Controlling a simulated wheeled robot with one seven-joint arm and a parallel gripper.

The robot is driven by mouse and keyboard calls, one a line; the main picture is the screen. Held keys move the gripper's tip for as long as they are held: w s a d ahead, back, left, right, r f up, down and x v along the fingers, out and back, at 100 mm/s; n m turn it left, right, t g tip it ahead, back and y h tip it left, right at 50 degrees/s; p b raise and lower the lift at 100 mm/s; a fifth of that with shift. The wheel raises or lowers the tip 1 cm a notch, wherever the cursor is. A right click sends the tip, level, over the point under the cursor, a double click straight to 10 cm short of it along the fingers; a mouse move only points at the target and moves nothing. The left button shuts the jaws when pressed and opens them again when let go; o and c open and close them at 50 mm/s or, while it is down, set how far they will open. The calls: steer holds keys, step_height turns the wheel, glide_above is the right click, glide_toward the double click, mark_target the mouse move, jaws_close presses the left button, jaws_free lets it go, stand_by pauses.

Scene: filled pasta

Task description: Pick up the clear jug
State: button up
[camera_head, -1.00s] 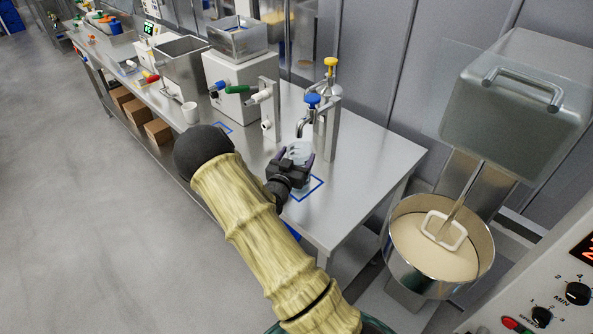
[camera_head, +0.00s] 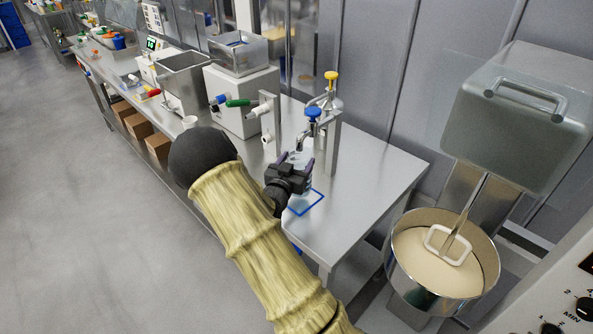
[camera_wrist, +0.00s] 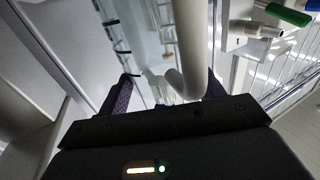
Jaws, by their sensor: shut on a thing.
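The clear jug (camera_head: 299,158) is between the fingers of my gripper (camera_head: 300,168) in the head view, just below the blue-knobbed tap (camera_head: 313,114). My gripper is shut on the jug, and its black body hides much of it. In the wrist view the two dark fingers of my gripper (camera_wrist: 165,95) reach forward with the see-through jug (camera_wrist: 150,50) between them. The tap's pale curved spout (camera_wrist: 186,75) crosses in front of the jug there. I cannot tell whether the jug's base touches the table.
A blue square outline (camera_head: 307,203) marks the steel table (camera_head: 365,165) near its front edge. A white machine (camera_head: 240,100) with coloured handles stands to the left. A mixer with a dough bowl (camera_head: 440,275) stands to the right. The table's right end is clear.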

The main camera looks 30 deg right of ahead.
steer(key=b+v, duration=0.4)
steer(key=v, duration=1.3)
steer(key=shift+s+a+f, duration=0.15)
steer(key=shift+s+a, duration=0.05)
